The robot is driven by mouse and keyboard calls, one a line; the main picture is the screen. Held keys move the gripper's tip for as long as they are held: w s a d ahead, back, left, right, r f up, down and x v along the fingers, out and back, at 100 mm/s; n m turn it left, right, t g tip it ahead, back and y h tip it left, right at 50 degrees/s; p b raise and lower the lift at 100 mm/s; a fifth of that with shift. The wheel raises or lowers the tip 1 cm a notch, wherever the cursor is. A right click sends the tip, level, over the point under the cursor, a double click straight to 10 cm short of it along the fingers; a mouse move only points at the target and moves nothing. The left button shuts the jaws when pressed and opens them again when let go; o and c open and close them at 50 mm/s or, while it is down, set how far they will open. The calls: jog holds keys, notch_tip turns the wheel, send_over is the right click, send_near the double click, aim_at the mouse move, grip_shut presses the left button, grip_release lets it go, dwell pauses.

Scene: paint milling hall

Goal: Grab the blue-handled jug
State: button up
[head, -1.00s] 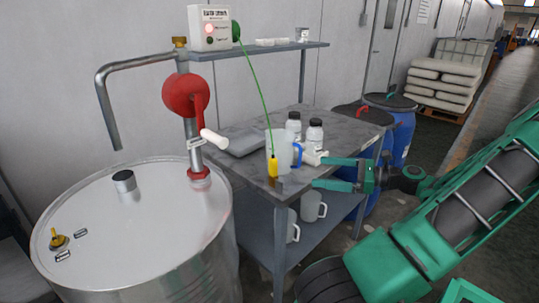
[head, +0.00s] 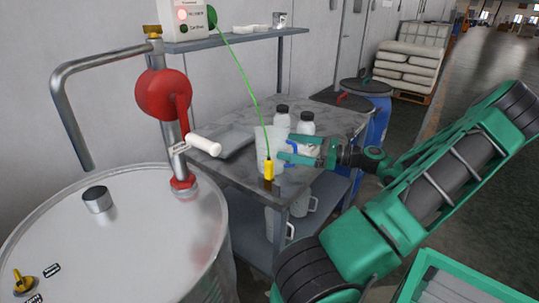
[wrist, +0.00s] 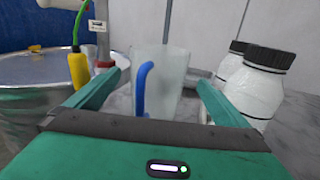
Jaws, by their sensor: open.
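The blue-handled jug (head: 268,148) is a translucent jug standing upright on the grey bench, near its front edge. Its blue handle (wrist: 142,88) faces my gripper in the wrist view, where the jug body (wrist: 168,85) stands between and beyond the fingers. My gripper (head: 283,152) is open and level, with its fingers reaching toward the handle from the right. In the wrist view my gripper (wrist: 152,98) has one finger on each side of the handle. I cannot tell whether a finger touches the jug. The jug's base is hidden in the wrist view.
Two white bottles with dark caps (head: 304,125) stand close behind the jug. A steel drum (head: 140,235) with a red pump stands left.

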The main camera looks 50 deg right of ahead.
aim_at(274, 146)
jog(key=shift+f+x, duration=0.2)
jog(key=shift+x, duration=1.45)
jog(key=shift+f+x, duration=0.2)
jog(key=shift+x, duration=1.45)
jog(key=shift+s+a, duration=0.1)
jog(key=shift+s, duration=0.05)
jog(key=shift+c, duration=0.6)
jog(key=c, duration=1)
